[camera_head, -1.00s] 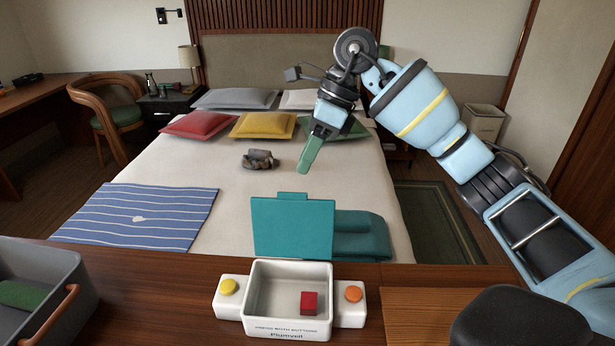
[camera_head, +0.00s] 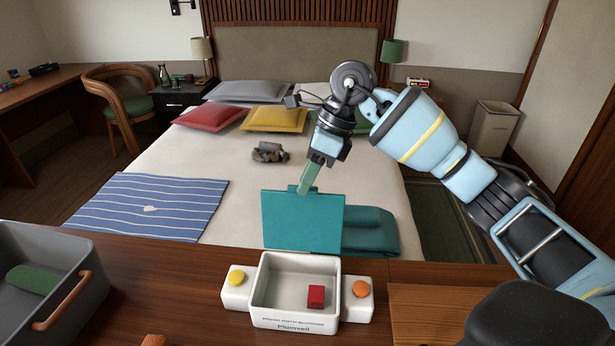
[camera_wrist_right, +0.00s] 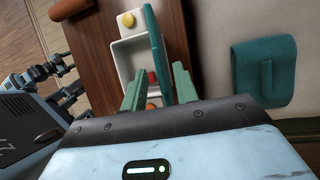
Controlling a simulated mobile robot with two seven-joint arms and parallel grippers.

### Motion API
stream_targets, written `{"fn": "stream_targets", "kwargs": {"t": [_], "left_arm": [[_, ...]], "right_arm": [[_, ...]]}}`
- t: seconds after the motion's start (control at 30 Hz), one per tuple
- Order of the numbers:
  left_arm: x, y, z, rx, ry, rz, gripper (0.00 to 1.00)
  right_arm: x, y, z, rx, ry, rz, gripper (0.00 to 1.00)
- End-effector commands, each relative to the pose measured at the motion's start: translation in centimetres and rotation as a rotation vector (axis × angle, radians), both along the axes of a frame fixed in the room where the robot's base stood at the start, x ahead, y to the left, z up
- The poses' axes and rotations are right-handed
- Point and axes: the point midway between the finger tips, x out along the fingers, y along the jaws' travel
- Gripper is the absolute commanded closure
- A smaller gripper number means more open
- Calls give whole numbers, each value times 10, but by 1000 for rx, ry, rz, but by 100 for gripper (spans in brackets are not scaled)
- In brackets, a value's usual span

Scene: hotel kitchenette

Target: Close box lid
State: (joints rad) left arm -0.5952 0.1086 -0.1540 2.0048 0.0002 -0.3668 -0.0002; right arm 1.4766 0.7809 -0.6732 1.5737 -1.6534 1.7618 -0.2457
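The white box (camera_head: 262,287) stands on the wooden counter. Its teal lid (camera_head: 302,222) stands open and upright along the back edge, with a small tab on top. A red block (camera_head: 316,295) lies inside the box. A yellow button (camera_head: 236,278) and an orange button (camera_head: 361,288) flank it. My right gripper (camera_head: 309,180) has green fingers and is at the lid's top edge. In the right wrist view its fingers (camera_wrist_right: 157,88) are apart, with the lid (camera_wrist_right: 155,50) seen edge-on in the gap's direction. I cannot tell whether they touch.
A grey bin (camera_head: 70,245) with a brown handle and a green item stands at the counter's left. A wooden board (camera_head: 430,305) lies right of the box. Behind the lid are a folded teal cloth (camera_head: 370,228) and the bed with a striped blue cloth (camera_head: 150,205).

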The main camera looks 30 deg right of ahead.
Motion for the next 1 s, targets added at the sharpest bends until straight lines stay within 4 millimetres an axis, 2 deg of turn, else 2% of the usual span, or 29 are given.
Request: {"fn": "stream_targets", "kwargs": {"t": [0.3, 0.53, 1.0], "left_arm": [[-1, 0, 0, 0, 1, 0, 39], [-2, 0, -1, 0, 4, -1, 39], [-3, 0, -1, 0, 6, 0, 39]], "right_arm": [[0, 2, -3, 0, 0, 1, 70], [0, 1, -3, 0, 0, 1, 99], [0, 1, -3, -6, -8, 0, 100]]}}
